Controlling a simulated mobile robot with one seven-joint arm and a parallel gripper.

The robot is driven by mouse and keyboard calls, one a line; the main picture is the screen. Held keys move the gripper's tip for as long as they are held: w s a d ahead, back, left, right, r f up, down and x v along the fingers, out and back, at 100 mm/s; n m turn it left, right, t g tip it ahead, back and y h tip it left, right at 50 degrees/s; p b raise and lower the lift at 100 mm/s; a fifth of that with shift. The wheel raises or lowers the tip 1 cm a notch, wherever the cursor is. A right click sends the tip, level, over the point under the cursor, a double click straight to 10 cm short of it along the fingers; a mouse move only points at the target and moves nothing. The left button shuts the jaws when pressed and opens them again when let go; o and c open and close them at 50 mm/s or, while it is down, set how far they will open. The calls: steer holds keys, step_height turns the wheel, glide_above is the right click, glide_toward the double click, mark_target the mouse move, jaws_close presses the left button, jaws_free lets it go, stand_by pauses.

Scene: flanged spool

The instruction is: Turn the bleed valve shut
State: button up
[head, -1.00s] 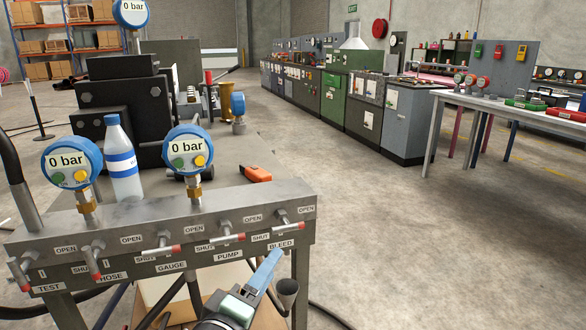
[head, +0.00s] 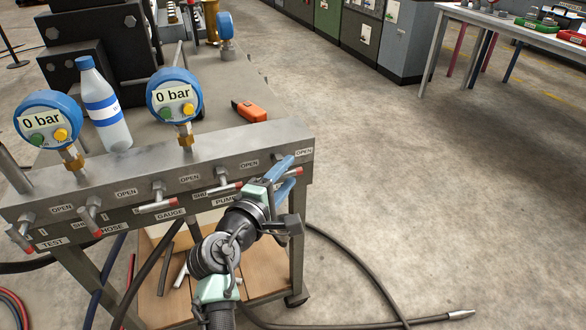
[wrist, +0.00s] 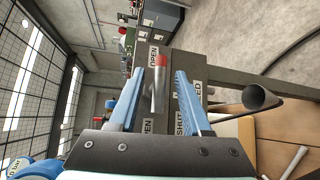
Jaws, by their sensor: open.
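The bleed valve handle (wrist: 158,92) is a grey metal lever with a red tip at the right end of the manifold panel (head: 130,187). In the wrist view it lies between my two blue fingers, its red tip towards the OPEN label (wrist: 153,57). The SHUT label (wrist: 180,122) is off to the side, near the right finger. My gripper (wrist: 160,75) is open around the lever, with gaps showing on both sides. In the head view my gripper (head: 292,166) is at the panel's right end and hides most of the valve.
The pump valve handle (head: 222,189) is close on the left, followed by several more levers. Two gauges (head: 175,95) (head: 38,122) read 0 bar. A bottle (head: 104,110) and an orange tool (head: 249,111) stand behind. A hose (head: 365,270) lies on otherwise clear floor to the right.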

mark_target(289, 172)
steer(key=shift+x, duration=1.8)
jaws_close()
